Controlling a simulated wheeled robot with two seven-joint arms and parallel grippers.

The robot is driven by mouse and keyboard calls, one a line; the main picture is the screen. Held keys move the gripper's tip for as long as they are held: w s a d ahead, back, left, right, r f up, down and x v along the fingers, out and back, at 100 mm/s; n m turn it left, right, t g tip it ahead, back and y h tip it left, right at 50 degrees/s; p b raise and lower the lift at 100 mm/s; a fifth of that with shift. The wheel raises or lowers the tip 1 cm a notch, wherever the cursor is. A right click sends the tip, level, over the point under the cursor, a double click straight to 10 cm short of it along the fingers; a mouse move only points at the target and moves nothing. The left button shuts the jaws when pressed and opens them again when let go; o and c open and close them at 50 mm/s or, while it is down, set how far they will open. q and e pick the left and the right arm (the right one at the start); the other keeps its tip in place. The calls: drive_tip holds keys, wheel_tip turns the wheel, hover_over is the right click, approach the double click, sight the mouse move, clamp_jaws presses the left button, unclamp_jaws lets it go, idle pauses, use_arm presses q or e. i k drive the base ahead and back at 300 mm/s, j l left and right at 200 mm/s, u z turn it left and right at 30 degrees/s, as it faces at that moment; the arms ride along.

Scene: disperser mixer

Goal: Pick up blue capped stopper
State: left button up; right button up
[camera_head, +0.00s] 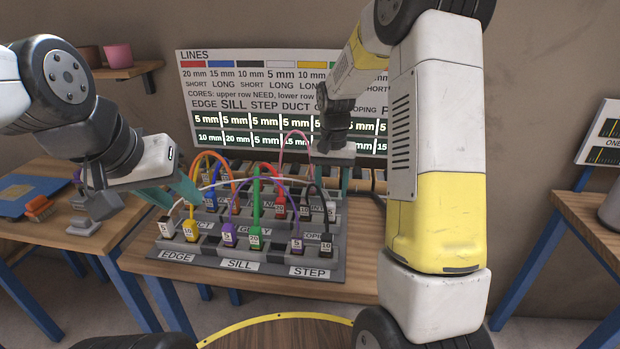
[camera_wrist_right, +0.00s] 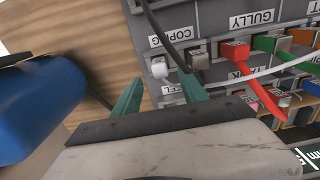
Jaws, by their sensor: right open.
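I cannot surely make out the blue capped stopper. In the head view a small blue plug (camera_head: 211,203) sits at the back left of the cable board (camera_head: 300,268), partly behind cables. A large blue rounded body (camera_wrist_right: 40,110) is at the left of the right wrist view; I cannot tell what it is. My right gripper (camera_head: 332,180) is over the board's back right. Its teal fingers are apart in the right wrist view (camera_wrist_right: 158,100), and a white plug (camera_wrist_right: 160,74) shows just beyond them. My left gripper (camera_head: 180,197) is over the board's left side, fingers apart, beside the front-left plugs.
Several coloured cables arch over the board. A LINES sign (camera_head: 240,80) stands behind. A left table (camera_head: 70,235) holds a blue panel (camera_head: 25,195) and an orange brush-like item (camera_head: 38,207). My right arm hides the right side.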

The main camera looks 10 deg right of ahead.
sight(225, 176)
drive_tip(key=i+j, duration=0.15)
drive_tip(key=j, duration=0.15)
drive_tip(key=i+j, duration=0.1)
drive_tip(key=j, duration=0.25)
drive_tip(key=i+j+z, duration=0.1)
drive_tip(key=j, duration=0.2)
drive_tip(key=i+j, duration=0.3)
drive_tip(key=j, duration=0.35)
drive_tip(key=z, duration=0.05)
